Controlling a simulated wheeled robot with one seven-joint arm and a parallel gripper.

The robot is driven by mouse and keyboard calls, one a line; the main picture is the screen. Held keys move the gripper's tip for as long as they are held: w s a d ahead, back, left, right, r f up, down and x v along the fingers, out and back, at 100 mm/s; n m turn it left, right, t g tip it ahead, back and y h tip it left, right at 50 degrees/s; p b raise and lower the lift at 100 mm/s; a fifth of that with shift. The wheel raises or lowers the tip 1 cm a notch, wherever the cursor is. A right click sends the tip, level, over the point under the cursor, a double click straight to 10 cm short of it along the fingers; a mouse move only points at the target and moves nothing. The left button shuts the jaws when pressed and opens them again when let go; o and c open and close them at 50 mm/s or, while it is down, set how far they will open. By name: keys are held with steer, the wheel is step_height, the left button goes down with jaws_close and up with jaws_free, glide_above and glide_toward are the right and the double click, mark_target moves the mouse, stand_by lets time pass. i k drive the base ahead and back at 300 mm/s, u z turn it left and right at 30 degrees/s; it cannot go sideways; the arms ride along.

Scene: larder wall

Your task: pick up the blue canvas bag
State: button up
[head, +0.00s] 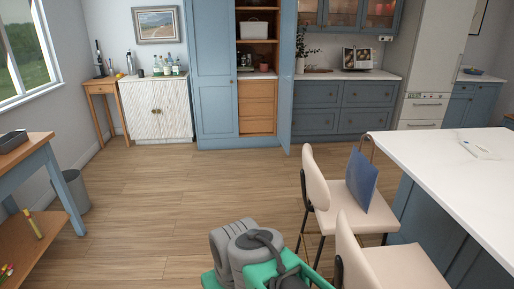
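My gripper's fingertips cannot be made out.
A white-topped island (448,165) stands right of the chairs. A second cream chair (398,268) is in front at the lower right. The wooden floor (190,190) is open left of the chairs. A blue-legged table (25,148) and grey bin (72,190) stand at the left. A tall blue cupboard (215,80) stands open at the back.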

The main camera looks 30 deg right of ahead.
mark_target(361, 175)
steer(key=z, duration=0.2)
steer(key=i, duration=2.65)
steer(key=z, duration=1.25)
steer(key=i, duration=2)
steer(key=z, duration=0.75)
steer(key=i, duration=0.25)
steer(key=z, duration=0.2)
